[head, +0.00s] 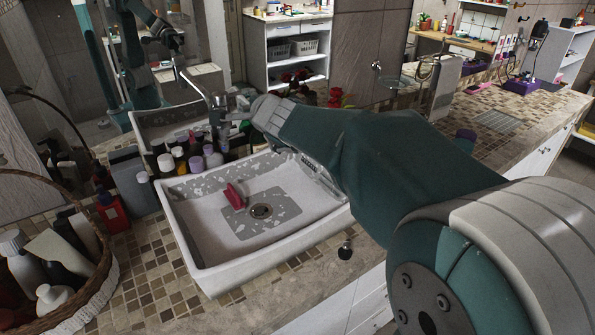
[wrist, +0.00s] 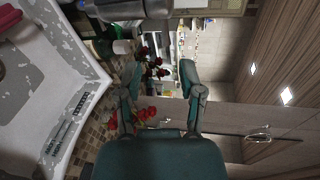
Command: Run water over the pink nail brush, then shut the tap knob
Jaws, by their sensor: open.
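The pink nail brush (head: 235,196) lies in the white, worn sink (head: 185,215), just left of the drain; part of it shows at the upper left edge of the wrist view (wrist: 12,18). The metal tap (head: 214,103) stands behind the sink, its spout slanting up to the left. I see no water stream. A metal part of the tap shows at the top of the wrist view (wrist: 130,8). My gripper (head: 250,103) is beside the tap, on its right. In the wrist view my gripper (wrist: 158,78) has its fingers apart with nothing between them. I cannot make out the knob clearly.
Bottles and jars (head: 190,158) crowd the sink's back left edge. Red roses (head: 335,97) stand behind my arm. A wicker basket (head: 95,280) of bottles is at left. A mirror behind reflects my arm. The tiled counter right of my arm is mostly clear.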

